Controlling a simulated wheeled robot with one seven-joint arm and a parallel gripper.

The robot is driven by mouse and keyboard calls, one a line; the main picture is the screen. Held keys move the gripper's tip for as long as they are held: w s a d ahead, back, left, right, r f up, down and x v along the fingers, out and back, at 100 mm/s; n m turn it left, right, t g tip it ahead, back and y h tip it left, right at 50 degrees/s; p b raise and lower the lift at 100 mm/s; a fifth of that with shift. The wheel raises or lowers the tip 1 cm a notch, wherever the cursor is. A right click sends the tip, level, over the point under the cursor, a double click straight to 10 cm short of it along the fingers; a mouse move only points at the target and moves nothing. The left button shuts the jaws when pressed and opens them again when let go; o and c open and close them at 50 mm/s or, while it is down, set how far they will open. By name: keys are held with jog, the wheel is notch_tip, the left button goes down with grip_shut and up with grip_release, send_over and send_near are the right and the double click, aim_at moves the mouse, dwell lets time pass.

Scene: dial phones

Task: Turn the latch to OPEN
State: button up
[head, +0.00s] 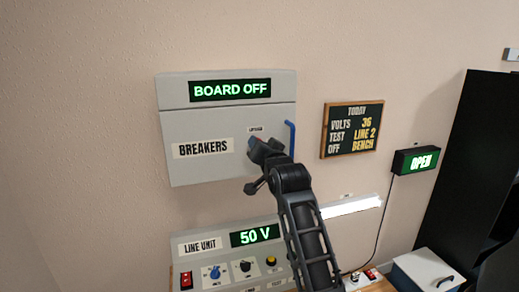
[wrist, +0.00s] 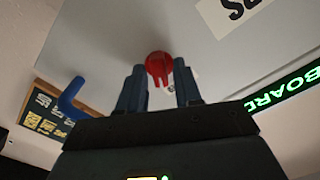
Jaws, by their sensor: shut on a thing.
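My gripper (head: 256,146) is at the front of the grey breaker box (head: 180,120), just below a small label (head: 256,129) too small to read. In the wrist view, my gripper (wrist: 160,72) has its two fingers on either side of a small round red latch knob (wrist: 158,62) on the box's cover and is shut on it. In the head view my gripper hides the knob. The knob's exact turn angle cannot be told. A blue bar handle (head: 291,138) stands at the cover's right edge and shows in the wrist view too (wrist: 71,99).
The box's display (head: 229,90) reads BOARD OFF. Below stands a line unit (head: 200,246) with knobs and a 50 V display. A notice board (head: 352,129) and a lit OPEN sign (head: 416,161) hang to the right. A black cabinet (head: 460,160) stands far right.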

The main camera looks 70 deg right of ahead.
jog(key=m+b, duration=0.1)
jog(key=m, duration=0.2)
jog(key=m+b, duration=0.2)
jog(key=m, duration=0.2)
jog(key=m+b, duration=0.1)
jog(key=m, duration=0.3)
jog(key=shift+s+f, duration=0.1)
jog(key=shift+f, duration=0.15)
jog(key=shift+d+m+b, duration=0.1)
jog(key=shift+m+b, duration=0.2)
jog(key=shift+m, duration=0.2)
jog(key=o, duration=0.7)
jog(key=shift+o, duration=0.2)
jog(key=v, duration=0.7)
jog(key=shift+s+a+b, duration=0.2)
jog(key=shift+a+b, duration=0.15)
jog(key=shift+b, duration=0.05)
